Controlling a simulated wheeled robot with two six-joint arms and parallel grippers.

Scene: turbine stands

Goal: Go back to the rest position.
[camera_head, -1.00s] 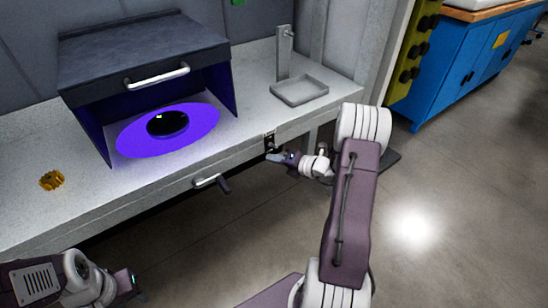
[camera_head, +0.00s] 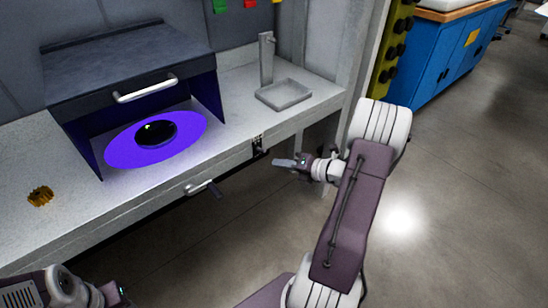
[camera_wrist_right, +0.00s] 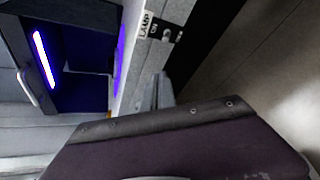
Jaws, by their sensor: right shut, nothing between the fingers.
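My right gripper (camera_head: 283,163) is shut and empty, in front of the bench's front edge, a little right of and apart from the lamp switch (camera_head: 258,145). Its fingers (camera_wrist_right: 163,92) also show in the right wrist view, below the LAMP switch panel (camera_wrist_right: 162,30). My left arm (camera_head: 65,287) shows at the bottom left corner; its fingers cannot be made out.
The bench (camera_head: 225,125) carries a dark hood (camera_head: 125,65) with a purple-lit disc (camera_head: 115,155), a grey tray stand (camera_head: 283,95) and a small yellow part (camera_head: 40,196). A crank handle (camera_head: 203,188) juts from its front. Floor at right is clear.

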